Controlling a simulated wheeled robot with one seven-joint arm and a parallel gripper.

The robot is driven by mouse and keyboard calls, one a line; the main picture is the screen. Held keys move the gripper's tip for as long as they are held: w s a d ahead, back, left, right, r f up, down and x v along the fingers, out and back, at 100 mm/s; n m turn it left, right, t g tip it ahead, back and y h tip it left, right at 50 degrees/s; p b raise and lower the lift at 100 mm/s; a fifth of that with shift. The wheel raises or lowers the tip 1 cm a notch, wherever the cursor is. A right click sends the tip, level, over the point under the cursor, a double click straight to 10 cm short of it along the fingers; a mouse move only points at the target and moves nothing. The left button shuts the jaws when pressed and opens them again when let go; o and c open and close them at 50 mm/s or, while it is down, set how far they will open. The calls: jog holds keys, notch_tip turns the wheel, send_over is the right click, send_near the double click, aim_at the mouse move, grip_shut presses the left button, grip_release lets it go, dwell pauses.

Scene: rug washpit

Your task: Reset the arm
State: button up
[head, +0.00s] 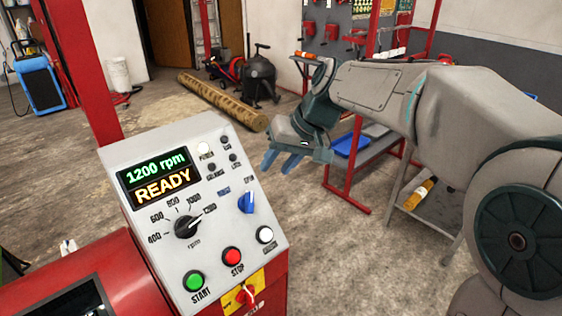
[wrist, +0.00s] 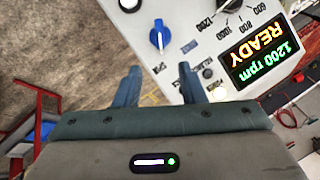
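My gripper (head: 282,161) is at the end of my arm, right of the grey control panel (head: 141,160) in the head view. Its two blue fingers point down and left. In the wrist view my gripper (wrist: 160,88) shows its two fingers apart with nothing between them. The control panel (wrist: 215,45) lies beyond the fingertips, seen upside down, and I see no contact. Its display (head: 157,178) reads "1200 rpm" and "READY". A blue switch (head: 247,202) and a black rpm knob (head: 188,226) sit on its face, above green and red buttons.
The panel sits on a red machine (head: 110,275) at the lower left. A red-framed cart (head: 345,180) with a blue tray (head: 352,145) stands behind my arm. A rolled rug (head: 222,100) and a black vacuum (head: 261,78) are farther back. The concrete floor between is mostly clear.

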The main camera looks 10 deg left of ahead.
jog(key=shift+d+r, duration=0.2)
jog(key=shift+r, duration=0.15)
jog(key=s+d+f+m+h, duration=0.1)
jog(key=s+d+f+h, duration=0.1)
jog(key=s+d, duration=0.4)
jog(key=s+d+f+m+t+h, duration=0.1)
jog(key=s+d+f+m+h, duration=0.1)
jog(key=s+d+f, duration=0.3)
jog(key=s+d+f+m+h, duration=0.1)
jog(key=s+d+f, duration=0.3)
jog(key=s+d, duration=0.3)
jog(key=d, duration=0.4)
jog(key=shift+s+d+f+m+t+h, duration=0.2)
jog(key=shift+s+m+t+h, duration=0.1)
jog(key=shift+m+h, duration=0.1)
jog(key=shift+w+a, duration=0.1)
